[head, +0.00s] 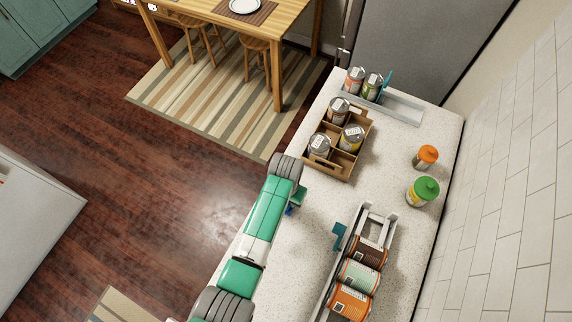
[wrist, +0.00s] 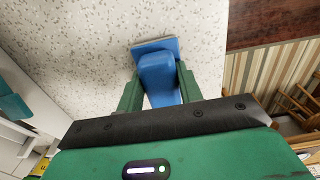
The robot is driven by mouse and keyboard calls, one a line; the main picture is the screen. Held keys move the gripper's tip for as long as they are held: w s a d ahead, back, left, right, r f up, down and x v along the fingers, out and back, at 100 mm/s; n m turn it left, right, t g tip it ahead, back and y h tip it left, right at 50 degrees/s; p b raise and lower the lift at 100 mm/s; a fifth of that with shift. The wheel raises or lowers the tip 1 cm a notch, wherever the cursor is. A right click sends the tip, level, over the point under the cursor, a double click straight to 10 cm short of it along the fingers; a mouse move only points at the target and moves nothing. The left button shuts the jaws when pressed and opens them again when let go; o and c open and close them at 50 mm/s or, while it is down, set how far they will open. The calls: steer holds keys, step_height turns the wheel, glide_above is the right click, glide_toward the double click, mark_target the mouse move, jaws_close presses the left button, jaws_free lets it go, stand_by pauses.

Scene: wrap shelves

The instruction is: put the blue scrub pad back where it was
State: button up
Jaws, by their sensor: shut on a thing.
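The blue scrub pad (wrist: 155,62) is between the two green fingers of my gripper (wrist: 158,82) in the wrist view. It has a flat wider base and a raised grip part. My gripper is shut on it, over the speckled counter near its edge. I cannot tell whether the pad touches the counter. In the head view, my gripper (head: 294,203) is at the counter's left edge, and only a small bit of the blue pad (head: 289,210) shows beneath it; the rest is hidden by my arm.
The speckled counter (head: 390,160) has free room in its middle. A cardboard divided box (head: 342,168) holds several cans. A grey tray (head: 402,106) with cans stands behind. A rack (head: 386,212) of cans is in front. Orange-lidded (head: 427,155) and green-lidded (head: 424,190) containers stand right.

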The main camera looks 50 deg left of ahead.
steer(key=o, duration=1)
steer(key=shift+f, duration=0.1)
steer(key=shift+o, duration=0.2)
step_height(320, 180, up, 12)
steer(key=p, duration=0.1)
steer(key=shift+r, duration=0.2)
steer(key=shift+w, duration=0.1)
